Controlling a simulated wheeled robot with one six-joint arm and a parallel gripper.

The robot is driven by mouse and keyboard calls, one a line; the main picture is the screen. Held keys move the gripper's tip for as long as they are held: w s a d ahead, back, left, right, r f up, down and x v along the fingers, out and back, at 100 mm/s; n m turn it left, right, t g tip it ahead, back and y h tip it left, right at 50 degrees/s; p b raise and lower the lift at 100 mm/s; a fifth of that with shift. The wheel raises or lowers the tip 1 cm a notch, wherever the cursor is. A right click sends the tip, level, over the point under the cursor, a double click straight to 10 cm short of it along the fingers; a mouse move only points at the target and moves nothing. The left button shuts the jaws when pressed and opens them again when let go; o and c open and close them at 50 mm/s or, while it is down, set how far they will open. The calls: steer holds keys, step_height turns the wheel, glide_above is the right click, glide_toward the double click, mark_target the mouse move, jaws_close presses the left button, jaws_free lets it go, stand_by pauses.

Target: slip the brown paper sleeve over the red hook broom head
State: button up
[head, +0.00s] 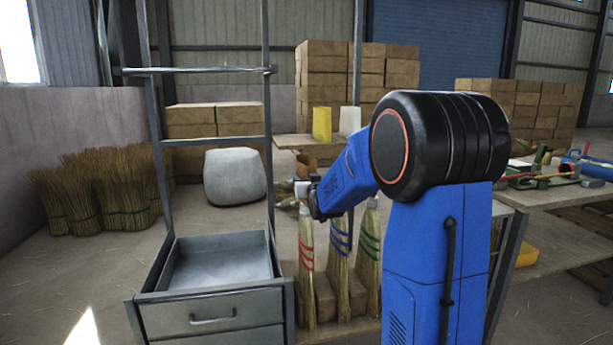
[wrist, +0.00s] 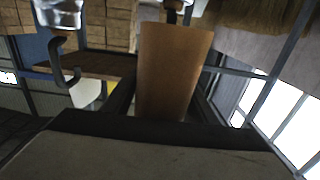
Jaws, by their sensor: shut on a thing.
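The brown paper sleeve (wrist: 175,65) is between the two dark fingers of my gripper (wrist: 164,96), shut on it, in the wrist view. The sleeve also shows as a small brown piece (head: 304,163) beside my blue arm in the head view. The broom head with red bands (head: 306,255) is upright below my wrist in the head view, apart from the sleeve. Its top is partly hidden by the wrist. A dark hook (wrist: 66,68) under a metal fitting shows left of the sleeve in the wrist view. Another metal fitting (wrist: 176,8) is beyond the sleeve's far end.
Broom heads with blue bands (head: 339,262) and green bands (head: 368,258) stand close to the right of the red one. A yellow sleeve (head: 322,124) and a white one (head: 350,121) stand on a shelf behind. A grey drawer cabinet (head: 212,312) is at left.

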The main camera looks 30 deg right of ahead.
steer(key=shift+f, duration=0.1)
stand_by(0.3)
glide_above(306, 232)
steer(key=w+d, duration=0.2)
steer(key=w, duration=0.1)
steer(key=shift+a+f, duration=0.1)
steer(key=shift+f, duration=4.35)
steer(key=shift+f, duration=0.15)
steer(key=shift+f, duration=6.35)
steer(key=shift+f, duration=0.1)
